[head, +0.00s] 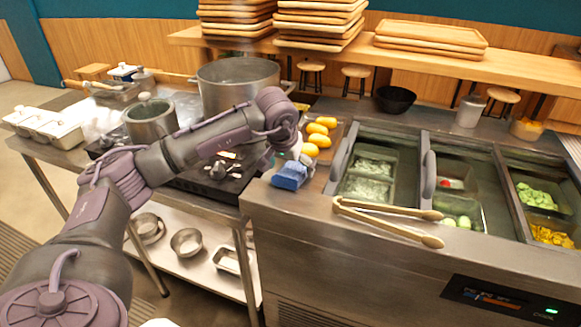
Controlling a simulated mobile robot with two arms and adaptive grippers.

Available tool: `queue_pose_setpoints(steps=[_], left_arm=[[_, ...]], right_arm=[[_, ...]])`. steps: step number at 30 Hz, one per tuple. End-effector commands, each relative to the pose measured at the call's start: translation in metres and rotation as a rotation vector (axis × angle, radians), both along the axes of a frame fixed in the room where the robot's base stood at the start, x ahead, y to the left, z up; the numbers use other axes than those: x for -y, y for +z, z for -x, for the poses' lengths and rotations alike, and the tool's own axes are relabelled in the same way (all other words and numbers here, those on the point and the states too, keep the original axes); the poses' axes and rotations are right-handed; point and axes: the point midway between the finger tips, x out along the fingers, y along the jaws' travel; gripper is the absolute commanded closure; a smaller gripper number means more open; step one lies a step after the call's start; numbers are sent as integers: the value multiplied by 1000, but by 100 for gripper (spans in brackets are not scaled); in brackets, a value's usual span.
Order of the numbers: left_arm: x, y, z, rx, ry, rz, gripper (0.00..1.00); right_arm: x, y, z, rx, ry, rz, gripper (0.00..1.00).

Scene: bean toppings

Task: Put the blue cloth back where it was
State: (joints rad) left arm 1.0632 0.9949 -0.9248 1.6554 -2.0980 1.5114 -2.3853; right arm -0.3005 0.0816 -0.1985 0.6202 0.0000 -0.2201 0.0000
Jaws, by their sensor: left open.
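The blue cloth (290,176) lies folded on the left edge of the steel counter, beside the topping wells. My left arm comes in from the left and bends down at its wrist. My left gripper (283,155) is open just behind and above the cloth. The arm partly hides its fingers, and I cannot tell whether they touch the cloth. My right gripper is not in view.
Yellow pieces (318,128) sit behind the cloth. A large pot (238,85) and a smaller pot (150,118) stand left. Topping wells with a raised handle (429,175) fill the right.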

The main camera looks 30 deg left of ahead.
Motion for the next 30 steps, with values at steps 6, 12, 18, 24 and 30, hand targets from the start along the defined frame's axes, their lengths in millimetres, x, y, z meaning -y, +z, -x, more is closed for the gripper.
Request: queue_pose_setpoints(steps=[6,12,18,24,30], left_arm=[[1,22,5,5,0,1,3],[5,63,21,6,-1,-1,3],[9,99,36,5,0,0,3],[10,116,43,2,1,0,3],[11,118,44,0,1,0,3]], right_arm=[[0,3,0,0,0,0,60],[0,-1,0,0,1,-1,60],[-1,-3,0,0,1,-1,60],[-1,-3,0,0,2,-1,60],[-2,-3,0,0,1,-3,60]])
